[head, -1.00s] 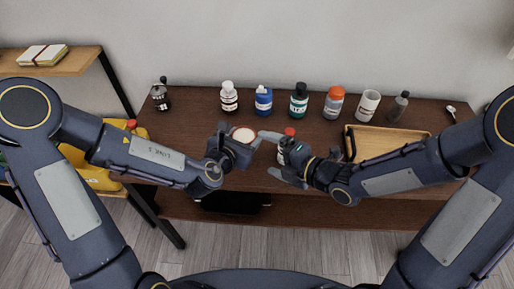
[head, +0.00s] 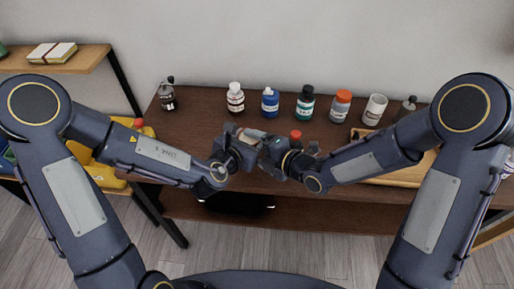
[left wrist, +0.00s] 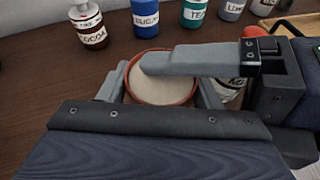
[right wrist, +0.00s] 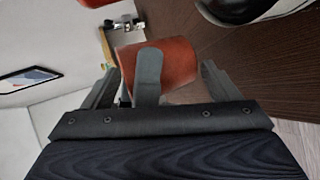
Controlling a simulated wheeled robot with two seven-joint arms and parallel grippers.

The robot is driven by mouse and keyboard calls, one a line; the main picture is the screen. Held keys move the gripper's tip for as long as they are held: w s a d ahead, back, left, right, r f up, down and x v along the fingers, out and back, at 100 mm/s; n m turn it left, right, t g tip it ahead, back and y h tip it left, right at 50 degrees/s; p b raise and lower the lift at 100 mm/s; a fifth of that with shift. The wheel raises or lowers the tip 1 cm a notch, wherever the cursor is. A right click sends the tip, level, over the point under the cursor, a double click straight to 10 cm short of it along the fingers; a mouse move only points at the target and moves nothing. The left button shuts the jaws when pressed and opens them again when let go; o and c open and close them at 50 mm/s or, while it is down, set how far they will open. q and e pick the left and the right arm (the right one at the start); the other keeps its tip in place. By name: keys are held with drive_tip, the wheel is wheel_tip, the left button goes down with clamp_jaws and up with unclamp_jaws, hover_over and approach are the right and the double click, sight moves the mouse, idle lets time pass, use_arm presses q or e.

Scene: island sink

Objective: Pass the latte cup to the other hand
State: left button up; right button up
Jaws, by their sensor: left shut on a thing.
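The latte cup (head: 248,137) is terracotta red with pale foam. It is held above the table and mostly hidden by the grippers in the head view. In the left wrist view, the cup (left wrist: 160,88) sits between the fingers of my left gripper (left wrist: 163,88), which is shut on it. A finger of my right gripper (head: 265,148) reaches across the cup's top there. In the right wrist view, the cup's side (right wrist: 175,62) lies between the right fingers (right wrist: 160,80); they look open around it, with a narrow gap. A left finger (right wrist: 148,75) crosses in front.
A red-capped bottle (head: 295,136) stands close behind the right gripper. A wooden tray (head: 405,176) lies at right, partly behind my arm.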

drive_tip(key=c, duration=0.5)
use_arm(q)
drive_tip(key=o, duration=0.7)
drive_tip(key=shift+c, duration=0.2)
use_arm(e)
drive_tip(key=shift+c, duration=0.9)
use_arm(q)
drive_tip(key=o, duration=0.5)
use_arm(e)
drive_tip(key=c, duration=0.5)
use_arm(q)
drive_tip(key=shift+s, duration=0.1)
use_arm(e)
drive_tip(key=shift+o, duration=0.2)
